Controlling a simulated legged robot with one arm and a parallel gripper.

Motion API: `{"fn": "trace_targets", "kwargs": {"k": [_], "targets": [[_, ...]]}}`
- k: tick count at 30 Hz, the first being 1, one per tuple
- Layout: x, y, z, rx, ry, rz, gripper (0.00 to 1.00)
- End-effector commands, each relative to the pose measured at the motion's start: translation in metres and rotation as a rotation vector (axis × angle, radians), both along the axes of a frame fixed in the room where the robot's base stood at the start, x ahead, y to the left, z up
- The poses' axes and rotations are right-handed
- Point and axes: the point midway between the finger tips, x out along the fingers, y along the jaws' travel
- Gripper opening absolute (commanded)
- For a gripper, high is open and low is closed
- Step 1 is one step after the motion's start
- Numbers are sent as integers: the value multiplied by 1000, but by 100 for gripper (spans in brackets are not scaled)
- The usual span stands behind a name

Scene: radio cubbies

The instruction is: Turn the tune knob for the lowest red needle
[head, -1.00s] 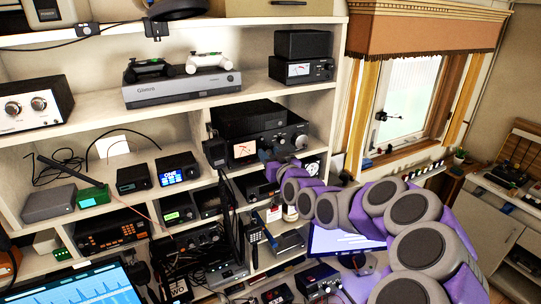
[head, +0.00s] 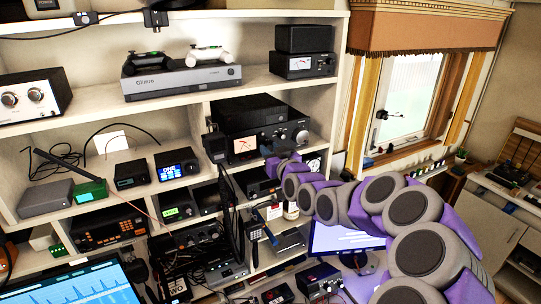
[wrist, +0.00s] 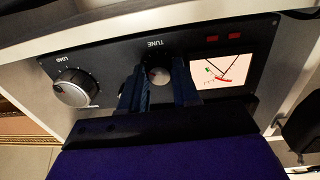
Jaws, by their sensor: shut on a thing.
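The black radio (head: 250,125) stands in a middle cubby of the white shelf. In the wrist view its panel appears upside down. The tune knob (wrist: 159,75) is under the "TUNE" label, between the fingers of my gripper (wrist: 160,84). My gripper is shut on the knob, and the fingers hide part of it. The lit meter (wrist: 222,72) shows crossing needles, with red marks near the lower edge in this view. The meter also shows in the head view (head: 244,146), left of my gripper (head: 272,155). The load knob (wrist: 75,88) is free at the left.
A black handset (head: 216,147) stands left of the radio. The white shelf boards (head: 165,112) are close above and below. Several other devices fill nearby cubbies.

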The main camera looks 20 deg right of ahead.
Motion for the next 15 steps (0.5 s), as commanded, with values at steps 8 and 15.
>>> {"fn": "trace_targets", "kwargs": {"k": [8, 15], "targets": [[0, -1, 1, 1, 0, -1, 39], [0, 0, 0, 1, 1, -1, 41]]}}
